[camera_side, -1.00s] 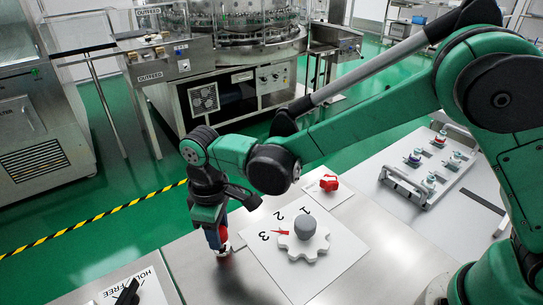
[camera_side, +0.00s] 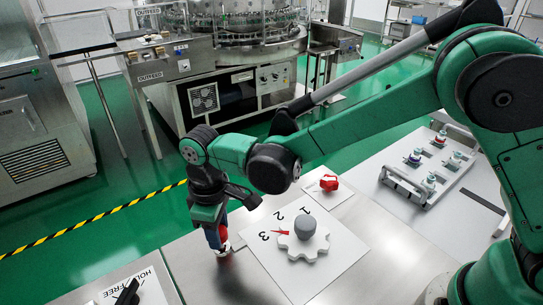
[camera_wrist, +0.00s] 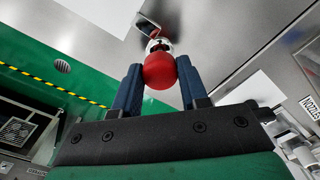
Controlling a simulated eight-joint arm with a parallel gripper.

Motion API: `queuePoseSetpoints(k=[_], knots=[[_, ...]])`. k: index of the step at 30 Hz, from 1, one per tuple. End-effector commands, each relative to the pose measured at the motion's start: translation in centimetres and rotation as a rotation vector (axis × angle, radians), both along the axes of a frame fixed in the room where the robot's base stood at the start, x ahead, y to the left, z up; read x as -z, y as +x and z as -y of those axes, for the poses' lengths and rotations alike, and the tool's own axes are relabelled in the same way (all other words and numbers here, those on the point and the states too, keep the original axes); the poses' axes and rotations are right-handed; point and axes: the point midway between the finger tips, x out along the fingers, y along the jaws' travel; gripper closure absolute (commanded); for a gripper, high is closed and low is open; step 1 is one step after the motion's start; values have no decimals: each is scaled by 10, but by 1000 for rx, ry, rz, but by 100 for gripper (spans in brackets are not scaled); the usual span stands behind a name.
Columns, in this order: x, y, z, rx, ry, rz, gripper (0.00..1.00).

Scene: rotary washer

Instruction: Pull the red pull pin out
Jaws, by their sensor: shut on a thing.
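The red pull pin has a round red knob (camera_wrist: 159,71) in the wrist view, between the two blue fingers of my gripper (camera_wrist: 157,80). My gripper is shut on this knob. A metallic round collar (camera_wrist: 157,45) shows just beyond the knob. In the side view my gripper (camera_side: 217,238) points down at the table's far edge, with a bit of red pin (camera_side: 224,233) beside the fingers. The pin's metal base (camera_side: 224,250) is just below them. The pin's shaft is hidden, so I cannot tell how far it sits in the base.
A white plate (camera_side: 335,262) with a grey dial knob (camera_side: 305,226) and numbers 1, 2, 3 lies right of my gripper. A red valve-like part (camera_side: 328,183) sits behind it. A plate with a black lever (camera_side: 128,292) is at lower left. A tray (camera_side: 440,165) holds several small parts.

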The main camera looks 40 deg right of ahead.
Motion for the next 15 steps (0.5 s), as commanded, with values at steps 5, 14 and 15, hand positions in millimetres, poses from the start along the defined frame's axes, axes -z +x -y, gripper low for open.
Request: queuePoseSetpoints(k=[5,14,15], knots=[[-19,0,0,0,0,0,100],[-21,0,0,0,0,0,53],[-21,0,0,0,0,0,42]])
